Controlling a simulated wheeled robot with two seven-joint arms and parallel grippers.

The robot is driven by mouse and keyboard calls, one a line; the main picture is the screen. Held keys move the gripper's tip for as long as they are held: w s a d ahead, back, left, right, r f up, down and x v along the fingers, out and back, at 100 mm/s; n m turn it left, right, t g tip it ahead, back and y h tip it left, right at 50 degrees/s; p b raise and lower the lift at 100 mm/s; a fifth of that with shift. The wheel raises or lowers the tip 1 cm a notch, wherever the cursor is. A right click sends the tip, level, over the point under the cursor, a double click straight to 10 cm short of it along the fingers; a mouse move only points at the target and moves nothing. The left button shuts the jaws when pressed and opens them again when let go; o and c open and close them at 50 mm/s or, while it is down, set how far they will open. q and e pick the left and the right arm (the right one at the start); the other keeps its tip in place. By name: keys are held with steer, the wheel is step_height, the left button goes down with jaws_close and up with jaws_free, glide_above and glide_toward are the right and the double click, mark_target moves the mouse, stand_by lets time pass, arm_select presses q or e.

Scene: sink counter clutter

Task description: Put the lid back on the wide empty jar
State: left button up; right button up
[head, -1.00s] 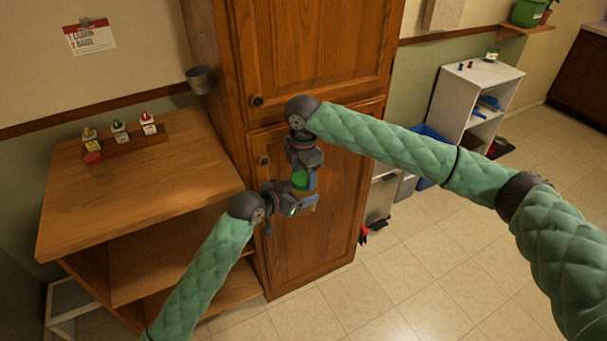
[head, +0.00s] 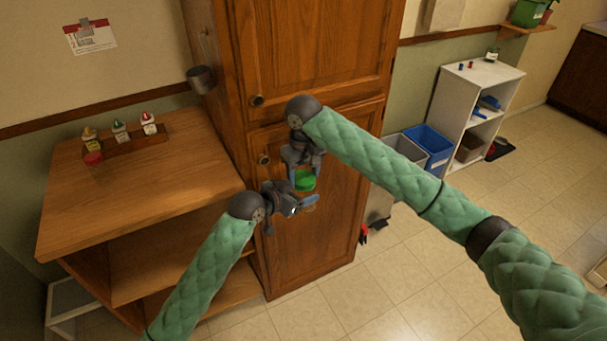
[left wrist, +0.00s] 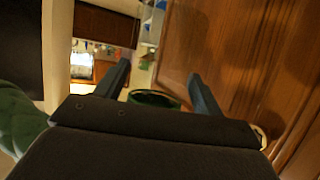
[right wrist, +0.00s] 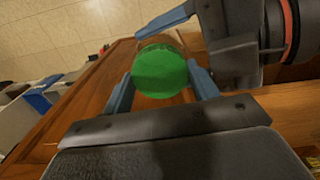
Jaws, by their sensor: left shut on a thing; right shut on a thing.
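The round green lid (head: 305,182) is in front of the tall wooden cabinet. My right gripper (head: 305,176) reaches down from above and is shut on the lid. In the right wrist view the lid (right wrist: 160,72) sits between the blue fingers. My left gripper (head: 304,203) is shut on the jar (head: 309,206), just below the lid and mostly hidden by the fingers. In the left wrist view a dark green round edge (left wrist: 154,98) shows between the fingers. Whether the lid touches the jar's rim I cannot tell.
The tall wooden cabinet (head: 335,225) stands close behind both grippers. A blue bin (head: 432,147) and a white shelf (head: 488,75) stand at right. The tiled floor at right is open.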

steer(key=m, duration=0.4)
steer(key=shift+m, duration=0.3)
steer(key=o, duration=1.1)
steer(key=shift+r, duration=0.1)
steer(key=shift+r, duration=2.2)
steer(key=shift+c, duration=0.4)
